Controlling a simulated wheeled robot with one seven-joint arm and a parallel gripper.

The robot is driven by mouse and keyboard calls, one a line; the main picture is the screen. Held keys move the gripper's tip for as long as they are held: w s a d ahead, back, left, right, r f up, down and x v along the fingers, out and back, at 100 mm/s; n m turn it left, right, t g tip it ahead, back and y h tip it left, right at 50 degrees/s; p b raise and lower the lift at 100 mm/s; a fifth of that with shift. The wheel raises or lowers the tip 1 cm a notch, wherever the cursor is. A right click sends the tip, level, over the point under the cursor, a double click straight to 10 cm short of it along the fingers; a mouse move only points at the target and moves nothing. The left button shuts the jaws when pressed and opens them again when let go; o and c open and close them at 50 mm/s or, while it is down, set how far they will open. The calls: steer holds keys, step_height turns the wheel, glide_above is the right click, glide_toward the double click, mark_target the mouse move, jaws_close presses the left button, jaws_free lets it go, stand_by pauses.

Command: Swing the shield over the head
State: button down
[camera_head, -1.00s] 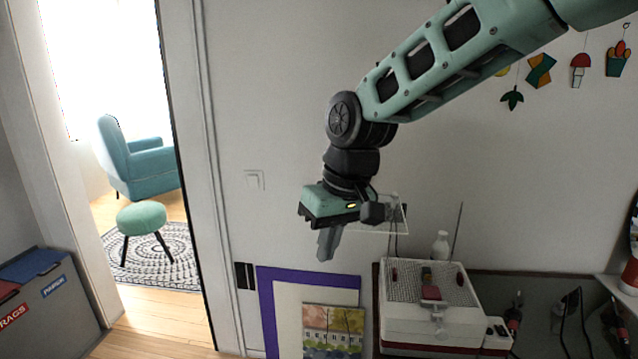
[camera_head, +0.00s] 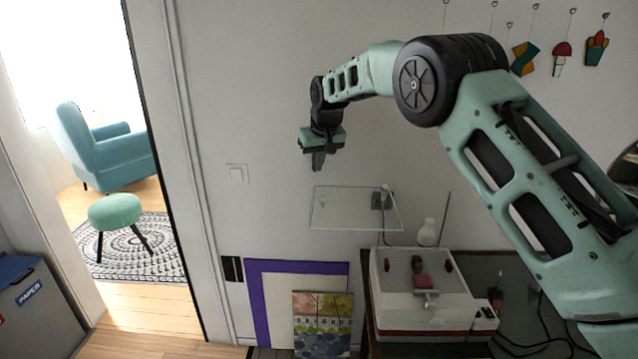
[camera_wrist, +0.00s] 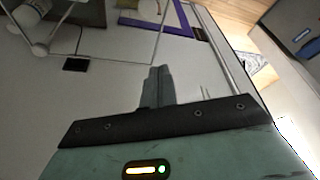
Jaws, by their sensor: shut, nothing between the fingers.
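The shield (camera_head: 345,208) is a clear, thin-edged panel, lying about level above and to the left of the white machine (camera_head: 395,310). A small dark and white mount shows at its right end. A small dark and red block (camera_head: 420,275) on the machine's perforated top looks like the head; the shield is apart from it, higher up. My gripper (camera_head: 318,167) is above the shield's left end in the picture, fingers pointing down, shut and empty. In the wrist view my gripper (camera_wrist: 160,72) has its fingers together, and the shield's outline (camera_wrist: 125,62) shows beyond them.
A white bottle (camera_head: 427,233) and a thin upright rod stand behind the machine. A purple-edged board (camera_head: 255,300) and a painting (camera_head: 322,325) lean at the left. Cables lie on the right.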

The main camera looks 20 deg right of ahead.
mark_target(320, 204)
steer(key=p+x, duration=0.3)
steer(key=x, duration=0.3)
steer(key=shift+f, duration=0.15)
steer(key=shift+s+d+p, duration=0.15)
steer(key=shift+s+p, duration=0.2)
steer(key=shift+s, duration=0.5)
steer(key=shift+s+d+f+p, duration=0.1)
steer(key=shift+s+f+p, duration=0.15)
steer(key=shift+s+p, duration=0.6)
steer(key=shift+s+f, duration=0.1)
steer(key=shift+s, duration=0.15)
steer(key=shift+b, duration=0.3)
